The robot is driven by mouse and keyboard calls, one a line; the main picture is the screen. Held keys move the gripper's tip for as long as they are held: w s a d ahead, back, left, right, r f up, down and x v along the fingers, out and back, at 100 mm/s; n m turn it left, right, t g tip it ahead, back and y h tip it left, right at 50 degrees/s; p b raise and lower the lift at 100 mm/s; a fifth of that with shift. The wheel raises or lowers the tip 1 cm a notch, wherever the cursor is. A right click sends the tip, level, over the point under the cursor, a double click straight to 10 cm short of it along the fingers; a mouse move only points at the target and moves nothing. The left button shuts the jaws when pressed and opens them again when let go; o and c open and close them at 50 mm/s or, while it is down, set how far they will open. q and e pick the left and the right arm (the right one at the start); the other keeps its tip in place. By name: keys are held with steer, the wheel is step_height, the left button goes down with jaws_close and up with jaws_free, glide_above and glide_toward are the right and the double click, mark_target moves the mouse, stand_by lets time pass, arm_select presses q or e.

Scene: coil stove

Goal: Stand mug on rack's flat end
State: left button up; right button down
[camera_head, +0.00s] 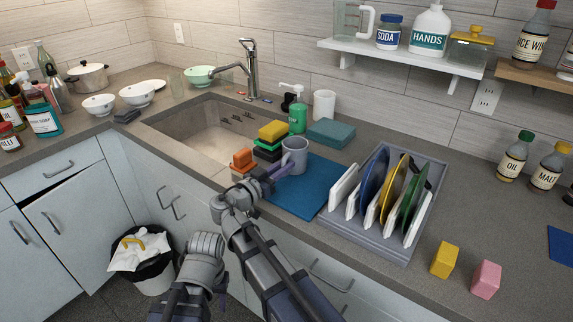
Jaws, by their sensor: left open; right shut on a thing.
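A grey-lavender mug (296,152) is upright at the left edge of the blue mat (310,190). I cannot tell whether its base touches the mat. My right gripper (272,177) is shut on the mug at its left side, around its handle; the fingertips are small and partly merge with the mug. The grey rack (366,241) stands on the counter to the right of the mat. It holds white slats, a blue plate (373,176), a yellow plate (395,186) and a green plate (411,197) on edge. The fingers of my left gripper do not show.
Orange, black, green and yellow sponges (272,131) sit at the sink (190,130) edge, left of the mug. A teal block (331,132) and a white cup (324,104) stand behind.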

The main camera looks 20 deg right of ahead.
step_height(320, 180, up, 12)
steer(key=p, duration=1.1)
steer(key=shift+r+p, duration=0.1)
steer(key=shift+p, duration=0.25)
arm_select(q)
step_height(320, 180, up, 12)
steer(key=shift+f, duration=0.1)
arm_select(e)
steer(key=shift+d, duration=0.1)
